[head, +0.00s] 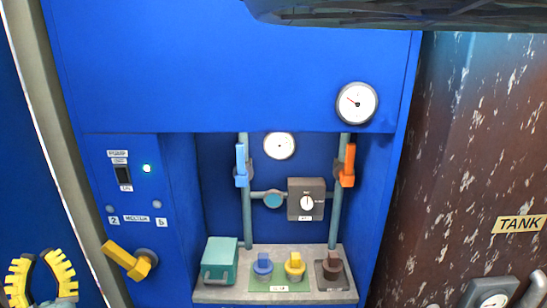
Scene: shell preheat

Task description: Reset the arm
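A dark part of my arm crosses the top right edge of the head view, close to the camera. It is above the blue cabinet (230,70) and appears clear of its front.
The cabinet's recess holds a blue lever (241,166), an orange lever (347,166), a selector box (306,199) and a shelf (212,295) with a teal box (221,259). A yellow handle (128,258) juts out left; yellow ribbed curved pieces (62,272) stand at lower left. A rusty tank (460,150) flanks right.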

